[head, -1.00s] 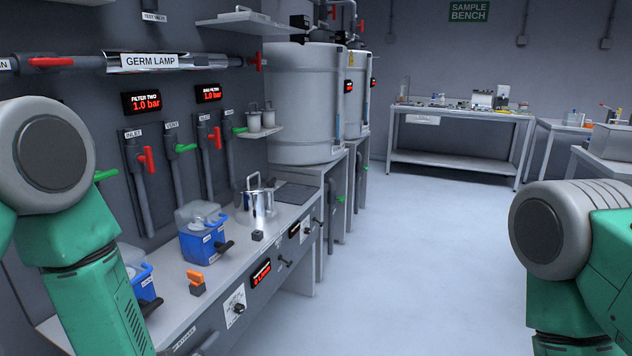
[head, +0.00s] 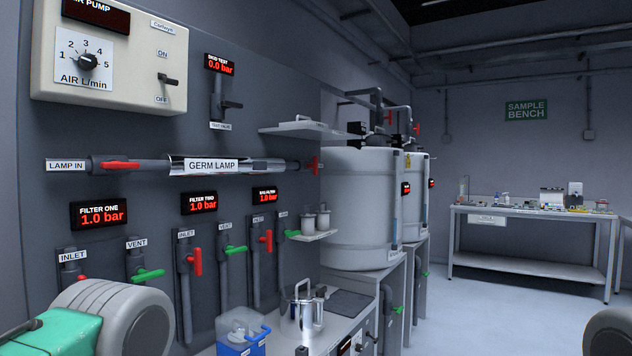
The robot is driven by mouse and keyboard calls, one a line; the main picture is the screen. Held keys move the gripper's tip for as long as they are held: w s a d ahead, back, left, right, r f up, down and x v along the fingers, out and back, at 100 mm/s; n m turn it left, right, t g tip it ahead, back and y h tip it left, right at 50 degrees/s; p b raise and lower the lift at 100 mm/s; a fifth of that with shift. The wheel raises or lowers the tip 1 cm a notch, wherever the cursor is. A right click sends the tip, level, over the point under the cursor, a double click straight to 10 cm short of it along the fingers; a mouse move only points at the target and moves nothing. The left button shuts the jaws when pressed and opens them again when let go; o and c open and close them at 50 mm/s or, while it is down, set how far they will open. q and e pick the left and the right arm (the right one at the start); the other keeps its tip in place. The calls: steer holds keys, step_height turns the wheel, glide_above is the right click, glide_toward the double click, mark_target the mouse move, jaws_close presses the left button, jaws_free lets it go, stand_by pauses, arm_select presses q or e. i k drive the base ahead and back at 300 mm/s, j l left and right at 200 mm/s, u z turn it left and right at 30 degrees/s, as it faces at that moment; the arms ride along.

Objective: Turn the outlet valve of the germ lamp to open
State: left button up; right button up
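The germ lamp (head: 212,165) is a horizontal shiny tube with a white label, mounted on the grey wall panel at left centre. At its right end a red valve handle (head: 316,165) stands roughly upright, across the pipe. At its left end, by the "LAMP IN" label (head: 66,166), another red handle (head: 122,165) lies along the pipe. Neither gripper is in view. Only part of my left arm shows at the lower left and a bit of my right arm at the lower right edge, both apart from the lamp.
A shelf (head: 305,130) juts out above the lamp's right end. Below are red and green valve handles and pressure displays. A bench (head: 350,325) with a steel pot (head: 302,310) and a blue container (head: 243,336) runs along the wall. Large tanks (head: 362,205) stand beyond; floor right is clear.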

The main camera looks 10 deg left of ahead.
mark_target(315, 165)
steer(key=i+l+u, duration=0.3)
steer(key=i+l, duration=0.15)
steer(key=i, duration=0.25)
steer(key=i+l+u, duration=0.3)
steer(key=i+l, duration=0.35)
